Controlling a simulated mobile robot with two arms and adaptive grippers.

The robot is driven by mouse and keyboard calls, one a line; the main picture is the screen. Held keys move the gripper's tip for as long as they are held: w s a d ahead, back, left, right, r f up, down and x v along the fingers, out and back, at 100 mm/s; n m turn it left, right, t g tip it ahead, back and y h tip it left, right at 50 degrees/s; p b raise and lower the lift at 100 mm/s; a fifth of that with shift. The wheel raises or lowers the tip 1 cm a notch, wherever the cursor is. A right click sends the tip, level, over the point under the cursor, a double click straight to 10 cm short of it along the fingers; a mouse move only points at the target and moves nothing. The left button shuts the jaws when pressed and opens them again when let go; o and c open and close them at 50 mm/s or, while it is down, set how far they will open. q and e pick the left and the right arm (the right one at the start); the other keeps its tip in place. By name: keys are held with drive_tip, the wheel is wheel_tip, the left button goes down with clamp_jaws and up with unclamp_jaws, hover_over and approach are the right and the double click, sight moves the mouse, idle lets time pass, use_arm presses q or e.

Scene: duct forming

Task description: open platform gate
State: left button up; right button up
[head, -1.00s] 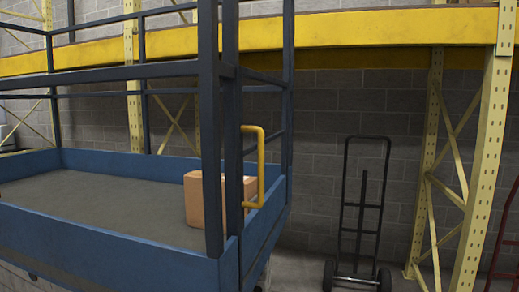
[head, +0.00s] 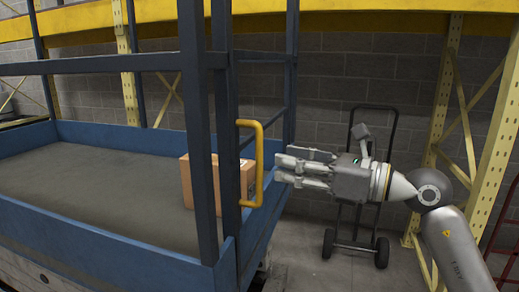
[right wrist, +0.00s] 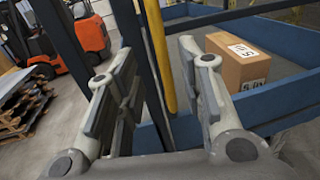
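The blue platform (head: 45,209) has dark blue guard rails, and its gate (head: 264,55) is at the right end, appearing shut. A yellow D-shaped handle (head: 259,165) is fixed to the gate post. My right gripper (head: 279,169) comes in from the right with its fingers pointing left at the handle, just short of it. In the right wrist view the fingers are spread apart and empty, and the yellow handle (right wrist: 159,45) shows beyond and between them. My left gripper is not in view.
A cardboard box (head: 201,184) sits on the platform behind the handle. A black hand truck (head: 345,245) stands by the wall behind my right arm. Yellow rack posts (head: 492,160) are at the right. An orange forklift (right wrist: 75,40) shows in the right wrist view.

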drive_tip(key=p+x, duration=0.2)
drive_tip(key=x, duration=0.5)
drive_tip(key=shift+w+a+p, duration=0.2)
drive_tip(key=shift+a+p, duration=0.05)
drive_tip(key=shift+p, duration=0.1)
drive_tip(key=shift+f, duration=0.1)
drive_tip(key=shift+c, duration=0.5)
clamp_jaws()
